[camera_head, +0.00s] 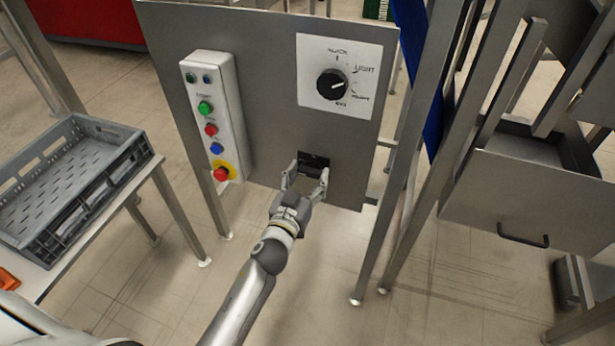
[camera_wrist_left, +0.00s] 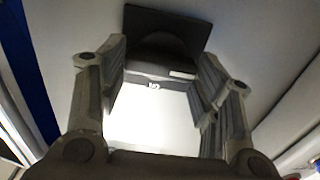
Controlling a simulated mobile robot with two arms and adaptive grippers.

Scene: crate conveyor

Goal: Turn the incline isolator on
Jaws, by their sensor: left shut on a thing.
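The incline isolator (camera_head: 314,161) is a small dark switch low on the grey metal panel, to the right of the button box. My left gripper (camera_head: 307,175) is at it, with a finger on each side, shut on its handle. In the left wrist view, the isolator's dark plate (camera_wrist_left: 190,27) shows beyond the fingers. A bright white face with a small mark (camera_wrist_left: 153,87) shows between the fingers (camera_wrist_left: 160,92). The fingers hide part of the handle, and I cannot read its position. My right gripper is not in view.
A button box (camera_head: 212,115) with green, red and blue buttons and a red stop knob is on the panel (camera_head: 265,75). A black rotary dial (camera_head: 332,84) sits above the isolator. A grey crate (camera_head: 130,160) is at left. Metal posts (camera_head: 400,190) stand at right.

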